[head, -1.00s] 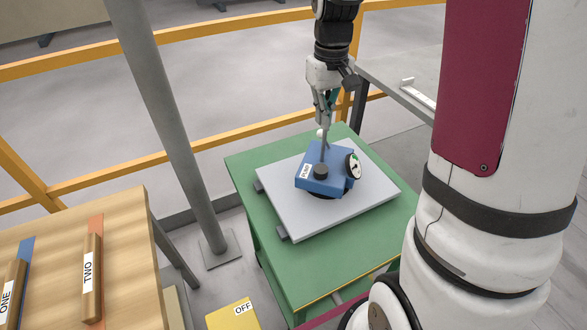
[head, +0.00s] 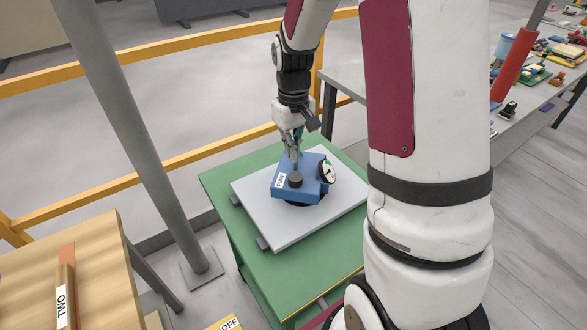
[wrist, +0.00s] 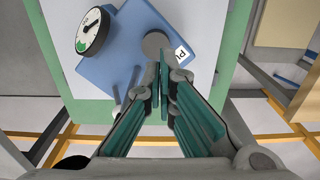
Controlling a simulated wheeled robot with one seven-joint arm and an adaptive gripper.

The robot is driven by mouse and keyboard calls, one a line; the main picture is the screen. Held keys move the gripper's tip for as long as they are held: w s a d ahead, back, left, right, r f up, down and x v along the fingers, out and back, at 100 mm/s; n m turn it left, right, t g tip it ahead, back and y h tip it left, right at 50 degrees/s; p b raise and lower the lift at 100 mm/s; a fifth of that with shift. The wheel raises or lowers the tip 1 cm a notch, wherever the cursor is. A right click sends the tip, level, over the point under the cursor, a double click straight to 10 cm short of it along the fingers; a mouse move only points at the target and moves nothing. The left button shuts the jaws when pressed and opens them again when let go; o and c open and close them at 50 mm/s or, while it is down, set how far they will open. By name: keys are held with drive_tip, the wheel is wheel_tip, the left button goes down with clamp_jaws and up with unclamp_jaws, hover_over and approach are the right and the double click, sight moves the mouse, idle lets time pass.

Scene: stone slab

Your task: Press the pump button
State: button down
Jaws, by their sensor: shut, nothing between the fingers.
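The blue pump box (head: 312,185) sits on a grey slab on the green table, with a "PUMP" label on its near side. Its round dark button (head: 296,180) stands up from the top. A round gauge (head: 327,171) is on its right side. My gripper (head: 295,164) is shut and empty, pointing down just behind the button in the head view. In the wrist view the fingertips (wrist: 163,53) are beside the button (wrist: 155,42) and overlap its edge in the picture. I cannot tell whether they touch it.
The grey slab (head: 260,207) has clear space around the pump. The green table (head: 290,270) has free edges. A yellow rail (head: 200,155) runs behind. A cluttered bench (head: 520,95) is at right.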

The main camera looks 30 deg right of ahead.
sight(293, 178)
wheel_tip(293, 178, down, 7)
drive_tip(key=shift+r, duration=0.2)
idle(0.3)
wheel_tip(293, 178, down, 2)
drive_tip(key=shift+r, duration=0.15)
idle(0.3)
drive_tip(key=shift+r, duration=0.3)
wheel_tip(293, 178, up, 13)
drive_tip(key=p, duration=0.1)
drive_tip(key=shift+r+p, duration=0.2)
drive_tip(key=shift+p, duration=0.1)
drive_tip(key=shift+r+p, duration=0.1)
drive_tip(key=shift+p, duration=0.2)
